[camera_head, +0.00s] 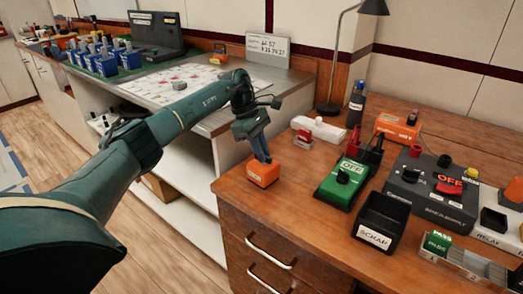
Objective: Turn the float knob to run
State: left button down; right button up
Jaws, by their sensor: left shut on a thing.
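A small orange box (262,173) sits at the near left corner of the wooden bench, with a pale label too small to read. My left gripper (264,157) points down onto its top, with its fingers shut on the knob there. The fingers hide the knob, so I cannot tell which way it points. I cannot read the word float on anything. A grey box (436,198) has a black knob and a red OFF piece. My right gripper is not in view.
A black SCRAP bin (384,217) stands at the bench's front. Behind are a white device (318,130), a dark bottle (355,104), a lamp (331,108) and an orange box (397,129). A PASS tray (466,262) is at right. Bench is clear between the small orange and green boxes.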

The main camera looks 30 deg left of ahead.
pick_arm(q)
jog(key=c, duration=1.5)
grip_release()
jog(key=shift+o, duration=0.2)
jog(key=p+v, duration=0.1)
jog(key=v, duration=1.2)
jog(key=shift+r, duration=0.1)
